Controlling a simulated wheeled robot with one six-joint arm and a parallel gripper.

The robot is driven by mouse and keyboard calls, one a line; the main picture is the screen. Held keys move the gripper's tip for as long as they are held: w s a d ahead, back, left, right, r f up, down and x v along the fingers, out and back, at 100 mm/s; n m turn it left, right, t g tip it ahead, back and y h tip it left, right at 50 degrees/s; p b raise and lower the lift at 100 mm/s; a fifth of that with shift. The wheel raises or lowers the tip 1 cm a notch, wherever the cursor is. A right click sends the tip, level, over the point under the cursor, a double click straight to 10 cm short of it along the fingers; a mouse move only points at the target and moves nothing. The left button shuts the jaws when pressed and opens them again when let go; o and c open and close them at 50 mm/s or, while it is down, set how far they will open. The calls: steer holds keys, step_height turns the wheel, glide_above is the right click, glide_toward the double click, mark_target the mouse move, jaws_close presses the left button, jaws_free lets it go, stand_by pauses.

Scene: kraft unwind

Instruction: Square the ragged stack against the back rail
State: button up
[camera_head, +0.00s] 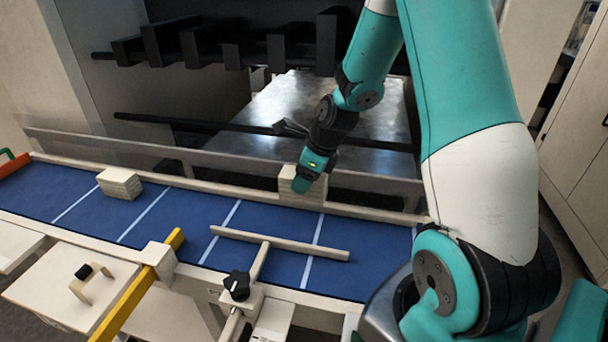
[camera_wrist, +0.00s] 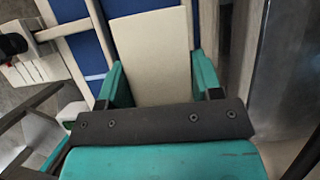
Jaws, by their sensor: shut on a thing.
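My gripper (camera_head: 306,178) is shut on a pale cream stack (camera_head: 288,184) at the back of the blue table, right of the middle. In the wrist view my gripper (camera_wrist: 160,80) has one teal finger on each side of the stack (camera_wrist: 150,45), whose broad pale face shows. The stack overlaps the wooden back rail (camera_head: 220,189) in the head view; I cannot tell whether they touch or whether the stack is lifted. A second cream stack (camera_head: 120,183) of layered sheets rests on the table's left part, in front of the rail, with slightly uneven edges.
The blue table (camera_head: 180,220) has white cross lines and is mostly clear between the stacks. A wooden T-shaped bar (camera_head: 280,243) lies across its front middle, with a black knob (camera_head: 237,284) near the front edge. A yellow bar (camera_head: 135,292) crosses the front edge at left.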

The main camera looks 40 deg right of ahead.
mark_target(302, 202)
steer(key=shift+f+b, duration=2.05)
steer(key=shift+f, duration=1.15)
steer(key=shift+f, duration=0.1)
steer(key=shift+s+a, duration=0.5)
steer(key=shift+a, duration=0.15)
steer(key=o, duration=1.1)
steer(key=shift+f, duration=0.1)
steer(key=b+v, duration=0.2)
steer(key=v, duration=1.5)
steer(key=shift+s+r, duration=0.1)
steer(key=shift+r, duration=0.15)
steer(key=shift+d, duration=0.1)
